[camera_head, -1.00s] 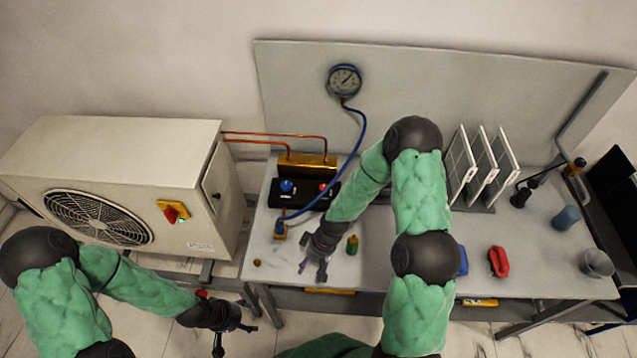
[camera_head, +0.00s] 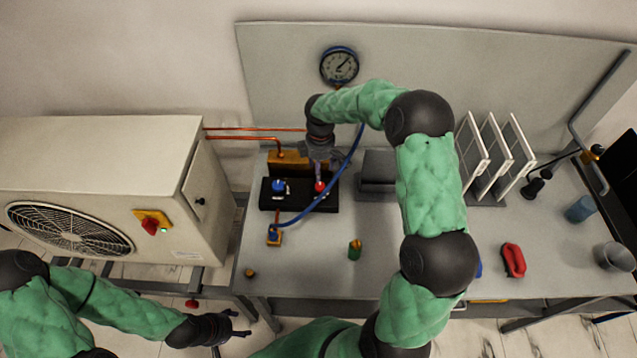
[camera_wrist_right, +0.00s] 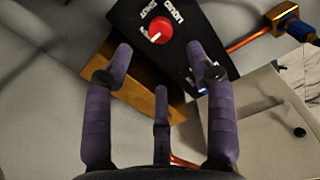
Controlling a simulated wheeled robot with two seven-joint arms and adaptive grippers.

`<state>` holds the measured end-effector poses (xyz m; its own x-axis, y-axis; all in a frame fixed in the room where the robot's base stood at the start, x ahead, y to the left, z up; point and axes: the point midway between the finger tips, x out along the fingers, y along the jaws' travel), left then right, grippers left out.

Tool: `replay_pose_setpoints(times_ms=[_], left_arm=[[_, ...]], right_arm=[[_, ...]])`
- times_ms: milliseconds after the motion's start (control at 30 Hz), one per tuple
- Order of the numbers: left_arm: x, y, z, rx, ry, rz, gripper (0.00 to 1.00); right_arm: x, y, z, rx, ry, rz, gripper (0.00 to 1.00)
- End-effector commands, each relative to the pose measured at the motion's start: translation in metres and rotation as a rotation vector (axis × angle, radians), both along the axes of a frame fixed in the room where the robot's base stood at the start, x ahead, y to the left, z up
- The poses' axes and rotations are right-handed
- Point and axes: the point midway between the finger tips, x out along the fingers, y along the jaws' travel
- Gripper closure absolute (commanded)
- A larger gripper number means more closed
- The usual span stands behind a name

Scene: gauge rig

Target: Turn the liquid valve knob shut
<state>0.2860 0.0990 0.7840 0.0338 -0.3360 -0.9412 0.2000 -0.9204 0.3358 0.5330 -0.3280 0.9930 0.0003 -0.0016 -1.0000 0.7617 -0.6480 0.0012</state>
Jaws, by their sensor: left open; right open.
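The liquid valve knob (camera_head: 320,187) is red and sits on the right side of the black valve block (camera_head: 330,207). In the right wrist view the red knob (camera_wrist_right: 159,28) has a white mark at its lower edge, beside lettering reading "LIQUID" and "SHUT". My right gripper (camera_head: 318,168) is open and empty, just above and behind the knob. In the right wrist view my right gripper (camera_wrist_right: 160,58) has its fingers spread, the knob beyond the tips and apart from them. My left gripper (camera_head: 240,325) is open and empty, left of the table's front edge.
A blue knob (camera_head: 279,185) sits left on the block. A blue hose (camera_head: 343,172) runs from the gauge (camera_head: 340,66) past the right gripper to a brass fitting (camera_head: 274,238). A brass block (camera_head: 285,160) with copper pipes stands behind. The table's front left is mostly clear.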

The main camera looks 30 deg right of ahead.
Motion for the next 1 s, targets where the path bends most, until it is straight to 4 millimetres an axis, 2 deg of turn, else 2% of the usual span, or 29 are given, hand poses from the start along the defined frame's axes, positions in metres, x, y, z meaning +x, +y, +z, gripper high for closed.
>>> replay_pose_setpoints(times_ms=[33, 200, 400, 600, 900, 967, 1000], left_arm=[[0.000, 0.000, -0.002, 0.000, 0.000, 0.000, 0.35], [0.000, 0.000, -0.007, 0.000, 0.000, -0.001, 0.35], [0.000, 0.000, -0.010, 0.000, 0.000, -0.001, 0.35], [0.000, 0.000, -0.012, 0.000, 0.000, -0.001, 0.35], [0.000, 0.000, -0.012, 0.000, 0.000, -0.001, 0.35], [0.000, 0.000, -0.012, 0.000, 0.000, -0.001, 0.35], [0.000, 0.000, -0.012, 0.000, 0.000, -0.001, 0.35]], right_arm=[[-0.001, 0.001, -0.012, 0.002, 0.005, 0.000, 0.44], [-0.001, 0.001, -0.043, 0.002, 0.004, -0.001, 0.44], [-0.001, 0.001, -0.071, 0.002, 0.002, -0.001, 0.44], [0.000, 0.000, -0.084, 0.001, 0.001, -0.002, 0.44], [0.000, 0.001, -0.086, 0.001, 0.000, -0.002, 0.44], [0.000, 0.001, -0.086, 0.001, 0.000, -0.002, 0.58], [0.000, 0.001, -0.086, 0.001, 0.000, -0.002, 0.69]])
